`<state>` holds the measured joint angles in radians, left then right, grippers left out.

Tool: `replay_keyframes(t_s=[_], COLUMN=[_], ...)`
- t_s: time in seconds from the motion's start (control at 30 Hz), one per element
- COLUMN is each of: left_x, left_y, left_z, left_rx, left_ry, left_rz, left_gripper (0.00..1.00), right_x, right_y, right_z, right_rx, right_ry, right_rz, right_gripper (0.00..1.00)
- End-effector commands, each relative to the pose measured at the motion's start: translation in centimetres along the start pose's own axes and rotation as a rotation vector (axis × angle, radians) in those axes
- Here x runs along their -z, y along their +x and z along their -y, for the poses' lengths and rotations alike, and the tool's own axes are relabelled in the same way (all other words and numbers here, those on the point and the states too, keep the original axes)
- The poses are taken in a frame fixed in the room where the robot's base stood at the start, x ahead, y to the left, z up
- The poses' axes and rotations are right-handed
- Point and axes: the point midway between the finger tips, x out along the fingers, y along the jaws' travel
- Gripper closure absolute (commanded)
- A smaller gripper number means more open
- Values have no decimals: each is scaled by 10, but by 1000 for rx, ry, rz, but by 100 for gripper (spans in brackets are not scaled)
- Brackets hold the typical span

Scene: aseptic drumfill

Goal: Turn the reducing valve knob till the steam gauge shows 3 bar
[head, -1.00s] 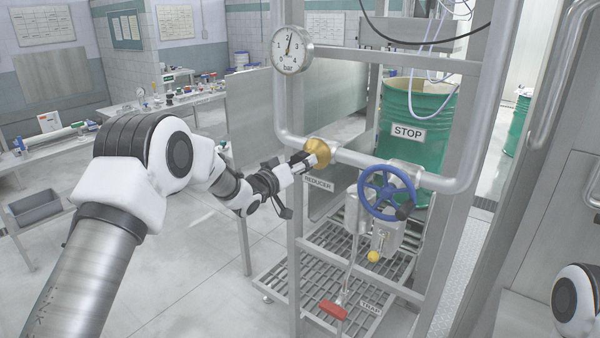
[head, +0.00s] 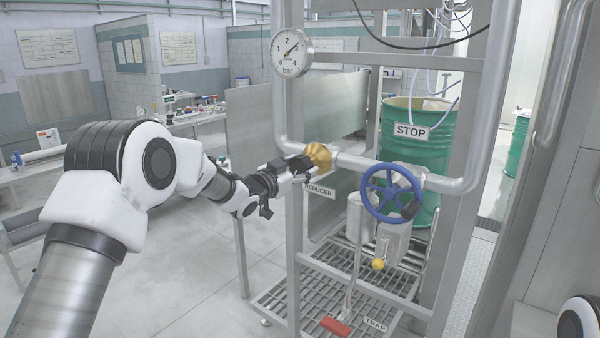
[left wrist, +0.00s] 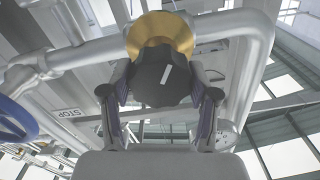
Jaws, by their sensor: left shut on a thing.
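The reducing valve has a brass body (head: 317,156) on the steam pipe, with a REDUCER label below it. Its black knob (left wrist: 163,78) has a white mark and sits between the fingers in the left wrist view. My left gripper (head: 292,168) is shut on this knob, with one finger on each side. The round steam gauge (head: 291,51) above reads from 0 to 4 bar. Its needle points up and right, between 2 and 3, seemingly nearer 3. My right gripper is out of view.
A blue handwheel (head: 391,193) stands right of the reducer on the same pipe. Below are a yellow knob (head: 378,264), a red handle (head: 335,327) and a grated platform. Frame posts flank the valve.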

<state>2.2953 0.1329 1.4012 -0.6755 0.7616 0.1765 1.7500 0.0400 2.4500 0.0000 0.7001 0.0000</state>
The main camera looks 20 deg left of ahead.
Motion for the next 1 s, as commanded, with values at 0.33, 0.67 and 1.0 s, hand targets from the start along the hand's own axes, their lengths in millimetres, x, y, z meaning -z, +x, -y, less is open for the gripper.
replay_keyframes(t_s=[0.33,0.67,1.0], left_x=[-1,-1,0], left_y=[0,0,-17], left_z=[-1,0,1], left_rx=[-1,-1,1], left_ry=[11,10,8], left_rz=[4,2,2], left_gripper=[75,15,15], right_x=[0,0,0], right_y=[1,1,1], right_z=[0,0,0], right_rx=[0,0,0], right_ry=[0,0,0], right_rz=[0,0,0], right_gripper=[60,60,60])
